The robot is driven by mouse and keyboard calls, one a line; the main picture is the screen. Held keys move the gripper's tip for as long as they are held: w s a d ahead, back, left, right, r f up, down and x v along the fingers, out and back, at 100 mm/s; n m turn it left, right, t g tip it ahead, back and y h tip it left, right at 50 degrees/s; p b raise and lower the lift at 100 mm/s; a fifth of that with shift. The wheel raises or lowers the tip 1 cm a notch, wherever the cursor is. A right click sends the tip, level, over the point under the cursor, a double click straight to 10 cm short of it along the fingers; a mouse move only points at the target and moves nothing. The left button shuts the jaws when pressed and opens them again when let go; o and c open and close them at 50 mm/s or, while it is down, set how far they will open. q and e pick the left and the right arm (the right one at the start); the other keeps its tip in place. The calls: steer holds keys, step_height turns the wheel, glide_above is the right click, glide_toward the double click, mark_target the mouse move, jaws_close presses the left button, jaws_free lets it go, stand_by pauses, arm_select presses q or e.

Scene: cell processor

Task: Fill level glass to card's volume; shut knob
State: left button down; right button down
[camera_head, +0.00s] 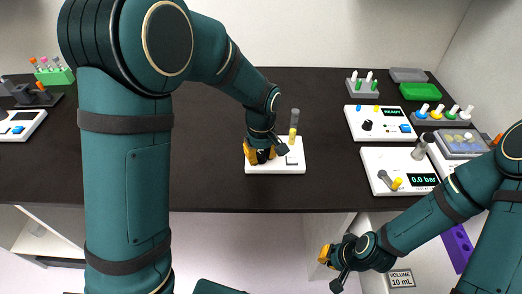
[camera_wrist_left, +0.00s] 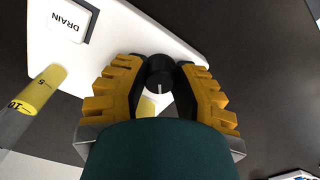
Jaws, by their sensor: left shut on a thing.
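The level glass (camera_head: 294,130) is an upright clear tube on a white base (camera_head: 296,161), with yellow liquid in its lower part. In the left wrist view the tube (camera_wrist_left: 35,95) shows marks 5 and 10, and the yellow ends close to the 10 mark. My left gripper (camera_head: 262,155) is shut on the black knob (camera_wrist_left: 160,72), whose white pointer line faces the wrist. The card (camera_head: 401,279) reads "VOLUME 10 ml". My right gripper (camera_head: 331,267) hangs below the bench edge, away from the glass; its finger opening is unclear.
A pressure unit reading 0.0 bar (camera_head: 399,172) and another display unit (camera_head: 379,123) stand to the right. A green tray (camera_head: 419,92) and vial racks lie behind. The bench left of the base is clear.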

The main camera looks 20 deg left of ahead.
mark_target(261, 154)
arm_select(q)
steer(key=shift+n+p, duration=0.35)
steer(key=shift+n, duration=0.65)
steer(key=c, duration=0.7)
jaws_free()
steer(key=shift+d, duration=0.1)
step_height(261, 154, up, 12)
